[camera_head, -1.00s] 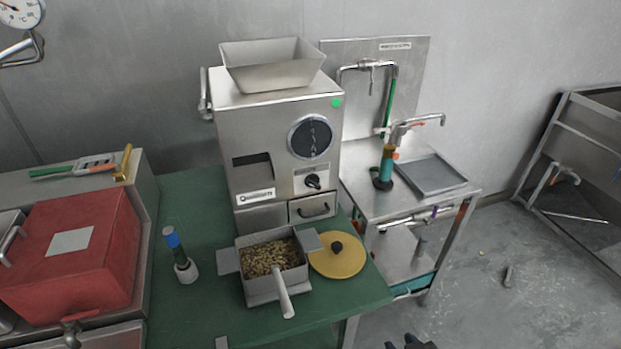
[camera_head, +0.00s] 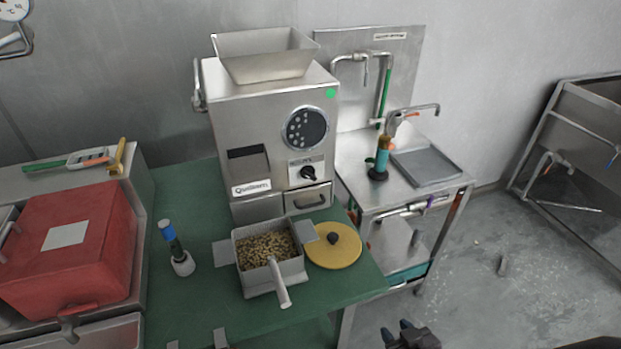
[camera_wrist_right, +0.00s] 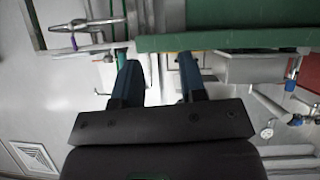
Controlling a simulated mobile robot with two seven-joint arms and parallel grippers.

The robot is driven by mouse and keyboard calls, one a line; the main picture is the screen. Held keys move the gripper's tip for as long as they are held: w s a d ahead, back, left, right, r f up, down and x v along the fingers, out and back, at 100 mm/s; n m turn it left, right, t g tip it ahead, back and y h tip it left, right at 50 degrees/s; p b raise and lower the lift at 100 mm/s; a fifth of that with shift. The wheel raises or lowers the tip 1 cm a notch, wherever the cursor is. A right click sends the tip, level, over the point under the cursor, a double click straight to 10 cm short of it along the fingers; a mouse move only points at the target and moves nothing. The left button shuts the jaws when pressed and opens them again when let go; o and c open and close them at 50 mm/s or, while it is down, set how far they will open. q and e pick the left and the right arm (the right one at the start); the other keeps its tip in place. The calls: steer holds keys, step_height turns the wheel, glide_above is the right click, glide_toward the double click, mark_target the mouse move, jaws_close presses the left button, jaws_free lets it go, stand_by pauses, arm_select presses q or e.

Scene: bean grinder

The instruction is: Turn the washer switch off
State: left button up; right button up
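A steel machine (camera_head: 262,122) with a hopper on top stands at the back of the green table. Its front carries a round dark disc (camera_head: 305,129) and, below that, a black rotary switch (camera_head: 307,173) on a pale label plate. I cannot tell the switch's setting. My right gripper (camera_head: 405,332) is at the bottom edge of the head view, in front of the table and well away from the switch. In the right wrist view its two blue fingers (camera_wrist_right: 159,66) are apart with nothing between them.
A steel tray of beans (camera_head: 268,246) and a yellow lid (camera_head: 333,246) with a dark knob are on the green table (camera_head: 200,318) before the machine. A blue-topped tool (camera_head: 172,240) stands left. A steel sink table (camera_head: 420,182) is at right, with open floor beyond.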

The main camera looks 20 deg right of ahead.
steer(key=w+a+r+n+t+p, duration=0.1)
steer(key=w+a+r+t, duration=0.15)
steer(key=w+r, duration=0.65)
steer(key=w+a+r+n+t+p, duration=0.1)
steer(key=w+a+r+n+t, duration=0.3)
steer(key=w, duration=0.9)
steer(key=n, duration=0.4)
glide_toward(311, 178)
steer(key=shift+y, duration=0.4)
steer(key=w, duration=0.8)
steer(key=shift+w, duration=1)
jaws_close()
